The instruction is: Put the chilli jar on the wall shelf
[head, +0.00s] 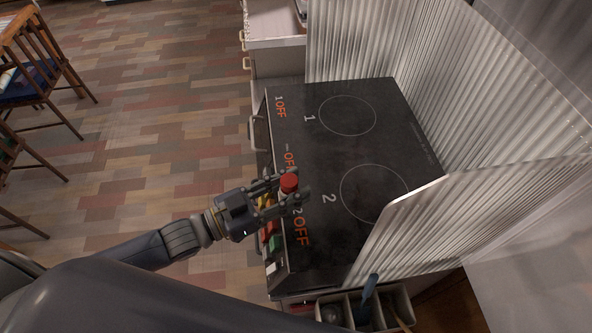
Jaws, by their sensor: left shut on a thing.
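The chilli jar (289,182) shows as a red round cap between the fingers of my left gripper (286,191). My left gripper is shut on it and holds it over the front edge of the black hob, by the orange OFF marks. The fingers hide most of the jar's body, and its label cannot be read. No wall shelf can be made out in the head view. My right gripper is not in view.
The black hob (345,150) has two bare cooking rings. Corrugated clear panels (470,105) stand along its right side. A compartmented utensil holder (362,308) is at the bottom. Open tiled floor and wooden chairs (35,70) lie to the left.

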